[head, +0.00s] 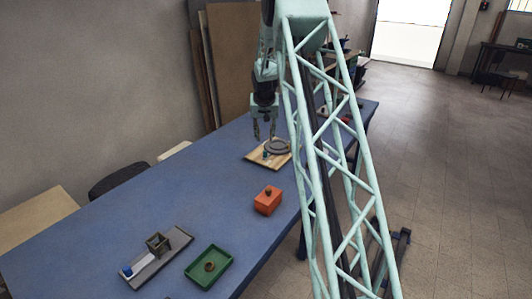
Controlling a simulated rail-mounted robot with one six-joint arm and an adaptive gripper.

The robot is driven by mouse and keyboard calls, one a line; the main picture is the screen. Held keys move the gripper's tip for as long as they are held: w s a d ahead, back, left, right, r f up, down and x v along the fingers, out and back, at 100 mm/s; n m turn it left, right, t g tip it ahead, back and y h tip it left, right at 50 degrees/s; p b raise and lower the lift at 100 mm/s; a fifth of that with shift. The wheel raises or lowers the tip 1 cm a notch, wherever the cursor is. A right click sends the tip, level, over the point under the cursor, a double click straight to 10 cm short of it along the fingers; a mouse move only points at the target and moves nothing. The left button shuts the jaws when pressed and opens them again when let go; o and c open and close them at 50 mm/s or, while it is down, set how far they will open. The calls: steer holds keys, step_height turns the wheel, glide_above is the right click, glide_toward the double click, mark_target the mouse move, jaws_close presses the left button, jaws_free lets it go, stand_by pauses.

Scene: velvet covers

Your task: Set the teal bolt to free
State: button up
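A small teal piece (266,154), which may be the bolt, shows at the front left of a wooden board (256,159) on the blue table. It is too small to tell its setting. A grey ring-shaped part (278,146) sits on the same board, just right of it. My gripper (264,136) points down above the back left of the board. Its two fingers are apart with nothing seen between them. Whether the fingertips touch anything cannot be told. My own lattice column hides what lies to the right of the board.
An orange box with a knob (267,203) stands nearer on the blue table (190,205). A green tray (226,259) holds a brown ring. A grey base (150,274) carries a dark open cube (158,244) and a blue-and-white piece (127,271). The table's middle left is clear.

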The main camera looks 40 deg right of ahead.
mark_target(265, 151)
steer(key=shift+f, duration=0.2)
steer(key=shift+b+x, duration=1.05)
steer(key=shift+x, duration=5.65)
steer(key=shift+s, duration=0.1)
jaws_close()
